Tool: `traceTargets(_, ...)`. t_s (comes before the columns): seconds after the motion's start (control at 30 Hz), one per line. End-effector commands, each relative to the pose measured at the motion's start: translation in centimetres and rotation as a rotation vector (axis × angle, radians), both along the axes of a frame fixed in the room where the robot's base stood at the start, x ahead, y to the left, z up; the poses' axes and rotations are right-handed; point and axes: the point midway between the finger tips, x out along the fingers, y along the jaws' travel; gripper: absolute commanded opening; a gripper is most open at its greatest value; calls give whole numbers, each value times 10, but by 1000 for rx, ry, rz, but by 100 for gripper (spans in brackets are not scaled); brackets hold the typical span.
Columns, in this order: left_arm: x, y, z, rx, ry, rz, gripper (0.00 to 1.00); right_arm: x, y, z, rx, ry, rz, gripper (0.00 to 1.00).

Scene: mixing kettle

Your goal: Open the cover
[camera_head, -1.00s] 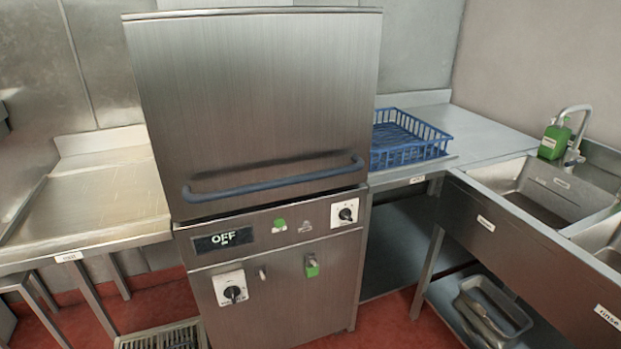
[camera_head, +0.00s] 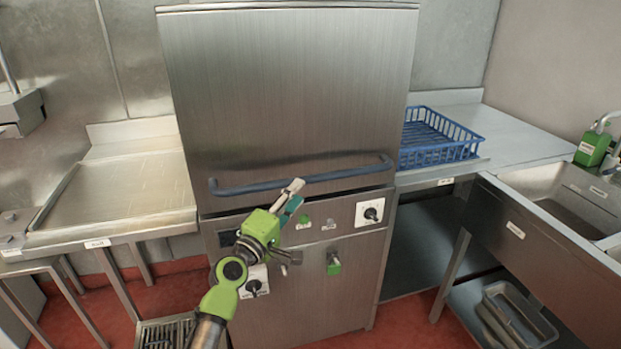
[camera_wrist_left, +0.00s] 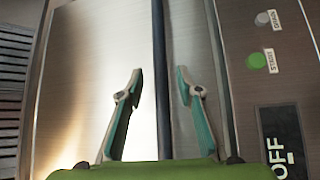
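The cover (camera_head: 290,90) is the tall steel hood of the dishwasher. It is down, with a narrow dark gap between its lower edge and the control panel. A blue bar handle (camera_head: 345,173) runs across its lower front. My left gripper (camera_head: 294,195) is at the handle's lower side, near its middle. In the left wrist view my left gripper (camera_wrist_left: 157,85) is open, its two teal-padded fingers apart. The handle (camera_wrist_left: 160,60) runs between them as a dark bar, with space on both sides. My right gripper is not in view.
Below the cover is the control panel with a green button (camera_head: 304,220) and a dial (camera_head: 370,213). A blue rack (camera_head: 436,140) sits on the right counter. A sink (camera_head: 580,200) is further right. An empty steel counter (camera_head: 115,200) is on the left.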

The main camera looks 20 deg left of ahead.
Motion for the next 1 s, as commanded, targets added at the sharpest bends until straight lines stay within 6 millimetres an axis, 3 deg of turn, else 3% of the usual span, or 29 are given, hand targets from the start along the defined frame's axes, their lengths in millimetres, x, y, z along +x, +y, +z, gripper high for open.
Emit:
traceTargets(0.1, 26, -5, 5, 0, -1, 1, 33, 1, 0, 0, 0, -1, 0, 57)
traceTargets(0.33, 61, -12, 7, 0, 1, 1, 33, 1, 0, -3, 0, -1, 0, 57)
traceTargets(0.5, 72, -14, 9, 1, 1, 1, 33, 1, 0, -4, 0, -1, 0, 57)
traceTargets(0.8, 74, -15, 10, 2, 0, 1, 33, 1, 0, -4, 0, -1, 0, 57)
traceTargets(0.93, 74, -15, 10, 2, 0, 1, 2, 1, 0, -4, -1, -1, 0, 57)
traceTargets(1.0, 74, -15, 9, 2, 0, 1, 0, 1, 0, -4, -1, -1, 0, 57)
